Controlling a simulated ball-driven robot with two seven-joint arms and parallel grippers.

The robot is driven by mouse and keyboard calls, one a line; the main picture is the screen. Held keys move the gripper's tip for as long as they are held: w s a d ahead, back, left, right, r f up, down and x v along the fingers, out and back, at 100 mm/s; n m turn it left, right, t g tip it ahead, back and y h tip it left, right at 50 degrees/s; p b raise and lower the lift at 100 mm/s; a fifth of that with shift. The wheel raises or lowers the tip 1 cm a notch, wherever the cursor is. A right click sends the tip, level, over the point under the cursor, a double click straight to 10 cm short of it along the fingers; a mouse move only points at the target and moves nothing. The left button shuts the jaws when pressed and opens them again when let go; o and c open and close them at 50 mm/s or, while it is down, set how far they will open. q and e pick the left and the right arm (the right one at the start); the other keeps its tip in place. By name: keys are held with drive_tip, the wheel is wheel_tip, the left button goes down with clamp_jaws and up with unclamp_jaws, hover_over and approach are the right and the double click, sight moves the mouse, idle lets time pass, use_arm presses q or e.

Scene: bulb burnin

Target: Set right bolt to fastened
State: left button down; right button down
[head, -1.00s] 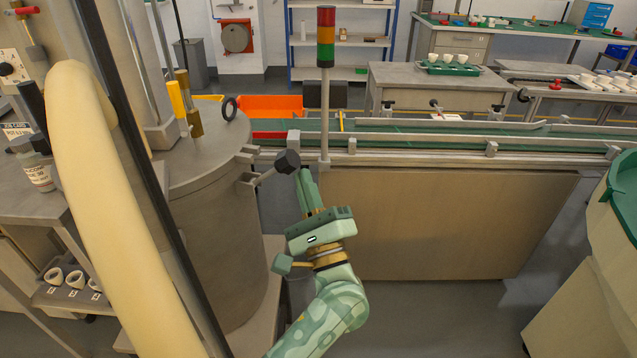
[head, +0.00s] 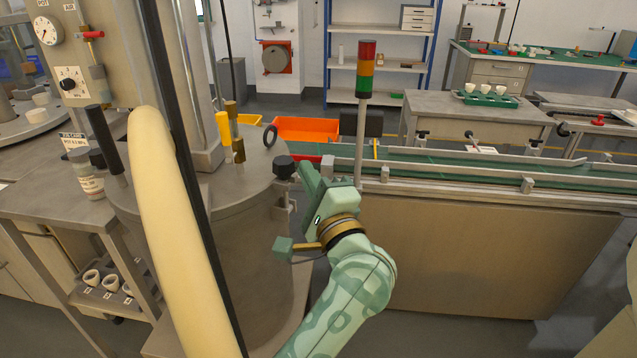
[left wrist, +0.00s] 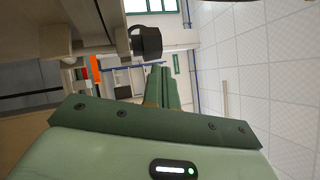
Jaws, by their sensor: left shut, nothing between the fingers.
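The right bolt's black knob (head: 283,167) sits at the right side of the grey tank's lid (head: 235,160). Its short rod looks about upright beside the rim, partly hidden by the knob and my gripper. Whether it is seated in its slot cannot be told. My left gripper (head: 309,170) is shut and empty just right of the knob. In the left wrist view the closed fingers (left wrist: 161,85) point toward the knob (left wrist: 147,42), which is a little above the tips; contact cannot be told. My right gripper is out of view.
A conveyor (head: 450,170) with a signal tower (head: 365,80) stands right behind my left arm. A large cream curved tube (head: 170,220) and black pole cross the left foreground. An orange bin (head: 308,129) lies behind the tank.

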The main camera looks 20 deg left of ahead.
use_arm(q)
drive_tip(key=shift+a+r, duration=0.2)
drive_tip(key=shift+a, duration=0.05)
drive_tip(key=shift+a+r, duration=0.1)
drive_tip(key=shift+r, duration=0.05)
idle(0.4)
